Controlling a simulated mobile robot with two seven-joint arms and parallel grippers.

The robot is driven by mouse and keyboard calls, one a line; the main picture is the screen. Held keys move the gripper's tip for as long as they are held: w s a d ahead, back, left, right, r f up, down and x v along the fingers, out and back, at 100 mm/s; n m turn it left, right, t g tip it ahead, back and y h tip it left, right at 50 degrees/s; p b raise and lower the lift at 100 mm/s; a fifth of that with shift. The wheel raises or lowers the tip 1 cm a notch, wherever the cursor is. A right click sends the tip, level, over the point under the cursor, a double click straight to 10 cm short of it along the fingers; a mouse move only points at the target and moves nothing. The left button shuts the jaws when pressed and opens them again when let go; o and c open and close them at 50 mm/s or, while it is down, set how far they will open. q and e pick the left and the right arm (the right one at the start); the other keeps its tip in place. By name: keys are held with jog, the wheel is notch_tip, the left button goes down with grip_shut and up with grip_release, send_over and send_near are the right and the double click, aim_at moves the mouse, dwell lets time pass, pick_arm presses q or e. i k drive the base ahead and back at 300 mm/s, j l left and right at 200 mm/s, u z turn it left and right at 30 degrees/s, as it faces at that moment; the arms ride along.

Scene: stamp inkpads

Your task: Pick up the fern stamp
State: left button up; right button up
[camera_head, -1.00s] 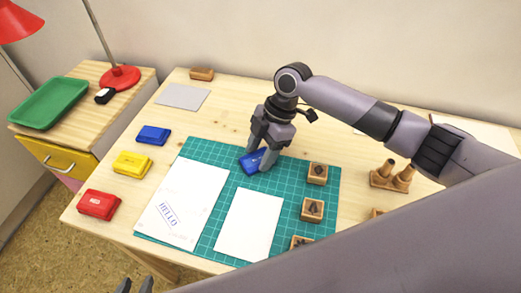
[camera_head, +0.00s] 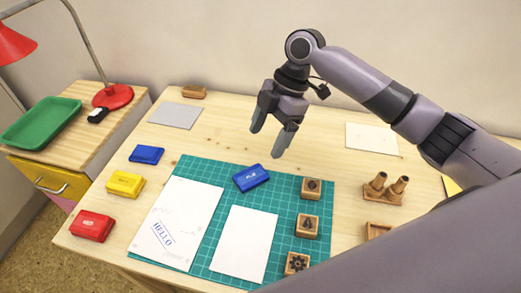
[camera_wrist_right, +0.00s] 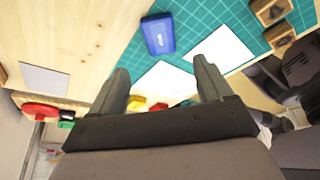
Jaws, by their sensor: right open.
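Several small wooden block stamps stand along the right side of the green mat (camera_head: 258,199). The back stamp (camera_head: 311,187) has a dark round mark, the middle stamp (camera_head: 307,225) a dark leaf- or tree-like mark, and the front stamp (camera_head: 296,263) a dark flower- or gear-like mark. I cannot tell surely which is the fern. My right gripper (camera_head: 270,133) is open and empty, raised behind the mat, up and left of the stamps. In the right wrist view its fingers (camera_wrist_right: 161,80) are apart, with two stamps at upper right. My left gripper is out of view.
A blue inkpad (camera_head: 251,177) lies on the mat behind white papers (camera_head: 245,243). Blue (camera_head: 146,154), yellow (camera_head: 125,184) and red (camera_head: 92,226) inkpads line the table's left. Wooden handled pieces (camera_head: 385,188) stand right of the mat. Bare table lies behind the mat.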

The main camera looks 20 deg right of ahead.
aim_at(307, 227)
jog(key=k, duration=1.5)
